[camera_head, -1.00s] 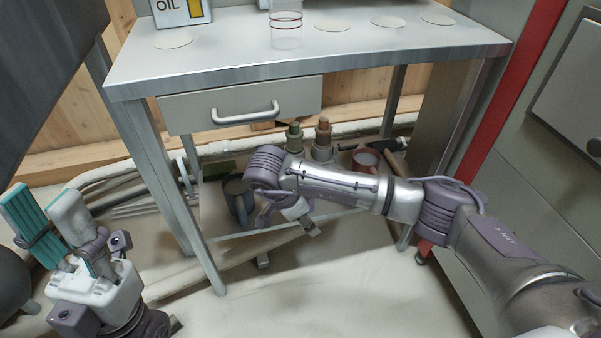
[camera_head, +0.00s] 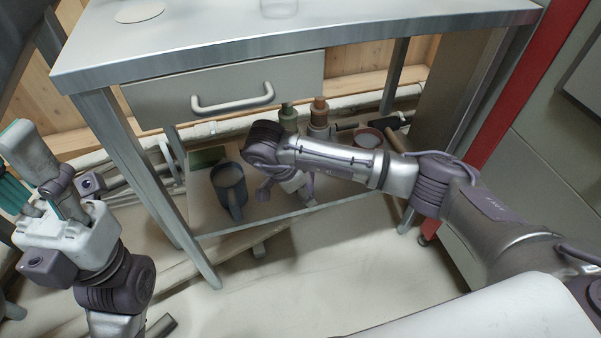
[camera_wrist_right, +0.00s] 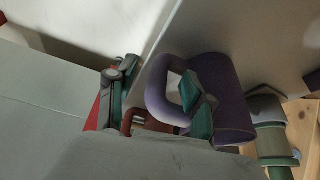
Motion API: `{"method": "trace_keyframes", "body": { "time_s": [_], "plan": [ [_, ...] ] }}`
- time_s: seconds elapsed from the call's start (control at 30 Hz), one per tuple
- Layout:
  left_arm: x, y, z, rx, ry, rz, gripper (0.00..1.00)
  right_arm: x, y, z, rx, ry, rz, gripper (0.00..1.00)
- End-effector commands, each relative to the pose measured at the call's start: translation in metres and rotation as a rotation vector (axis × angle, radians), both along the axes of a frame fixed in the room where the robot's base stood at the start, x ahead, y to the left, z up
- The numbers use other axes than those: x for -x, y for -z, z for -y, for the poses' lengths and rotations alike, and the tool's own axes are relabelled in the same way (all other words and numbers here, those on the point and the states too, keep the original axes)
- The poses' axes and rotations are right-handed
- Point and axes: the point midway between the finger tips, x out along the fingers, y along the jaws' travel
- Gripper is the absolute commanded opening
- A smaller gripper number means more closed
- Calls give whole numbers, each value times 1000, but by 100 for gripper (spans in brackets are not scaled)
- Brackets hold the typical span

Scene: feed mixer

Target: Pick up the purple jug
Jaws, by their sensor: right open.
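The purple jug (camera_head: 229,187) stands on the lower shelf under the table, looking grey-purple in the head view. In the right wrist view the purple jug (camera_wrist_right: 222,95) fills the middle right, its looped handle on its left side. My right gripper (camera_head: 297,190) is low over the shelf, just right of the jug. In the wrist view my right gripper (camera_wrist_right: 160,90) is open. One teal-padded finger overlaps the handle opening; the other is left of the handle. Contact cannot be told. My left gripper (camera_head: 30,180) is raised at the far left, away from the jug.
The shelf (camera_head: 203,215) also holds two bottles (camera_head: 319,115) and a red jug (camera_head: 368,140) at the back. A green flat item (camera_head: 207,157) lies behind the purple jug. The table's drawer (camera_head: 230,88) and legs (camera_head: 130,165) frame the space. The floor in front is clear.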

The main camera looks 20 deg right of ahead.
Motion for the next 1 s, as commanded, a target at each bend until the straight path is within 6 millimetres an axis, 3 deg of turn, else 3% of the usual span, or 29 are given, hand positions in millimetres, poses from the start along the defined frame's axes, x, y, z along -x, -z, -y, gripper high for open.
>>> {"method": "trace_keyframes", "body": {
  "time_s": [0.03,0.13,0.47,0.77,1.0],
  "plan": [
    [1,2,0,0,-1,22,40,1,15,4,0,2,-2,52],
    [1,-2,1,-2,-2,40,40,0,23,8,0,2,-1,52],
    [1,-7,1,-4,-3,48,40,-1,25,11,1,1,1,50],
    [1,-7,1,-4,-3,48,40,-1,25,11,1,1,1,0],
    [1,-7,1,-4,-2,48,40,-2,24,10,0,1,3,0]
  ]
}}
